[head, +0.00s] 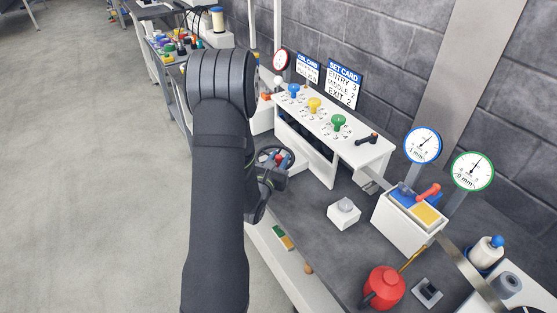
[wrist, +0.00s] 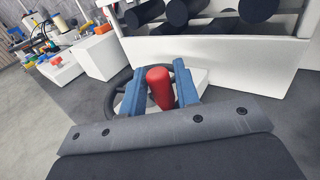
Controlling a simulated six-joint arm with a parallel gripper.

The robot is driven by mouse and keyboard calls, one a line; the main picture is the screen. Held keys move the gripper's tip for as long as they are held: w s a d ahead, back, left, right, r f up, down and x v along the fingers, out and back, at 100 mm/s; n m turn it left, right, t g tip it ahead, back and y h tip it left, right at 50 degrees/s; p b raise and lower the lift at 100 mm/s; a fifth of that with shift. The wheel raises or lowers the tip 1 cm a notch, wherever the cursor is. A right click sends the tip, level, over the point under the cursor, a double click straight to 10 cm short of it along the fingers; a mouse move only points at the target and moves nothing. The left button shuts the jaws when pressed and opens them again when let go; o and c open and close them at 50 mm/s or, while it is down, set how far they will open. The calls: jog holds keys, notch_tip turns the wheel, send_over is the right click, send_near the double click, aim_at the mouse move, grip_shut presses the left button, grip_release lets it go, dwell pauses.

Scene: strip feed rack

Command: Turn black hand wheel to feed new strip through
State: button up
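The black hand wheel (head: 289,152) sits at the front of the white rack, partly hidden behind my arm in the head view. In the wrist view its black rim (wrist: 111,96) shows left of my fingers. A red knob (wrist: 160,90) on the wheel stands between the two blue fingers of my gripper (wrist: 160,72). The fingers lie close against both sides of the knob and look shut on it. In the head view my gripper (head: 275,163) is small and partly covered by my arm. Dark rollers (wrist: 185,12) show behind the wheel; no strip is clearly visible there.
The white rack (head: 368,150) carries blue, yellow and green knobs and a black lever. A set card (head: 344,83) stands behind it. Two dial gauges (head: 422,145) stand to the right. A white box with a grey button (head: 344,213) and a red can (head: 384,288) are on the bench.

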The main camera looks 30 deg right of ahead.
jog(key=shift+o, duration=0.6)
jog(key=v, duration=1.7)
jog(key=shift+s, duration=0.15)
jog(key=shift+o, duration=0.3)
jog(key=shift+a, duration=0.15)
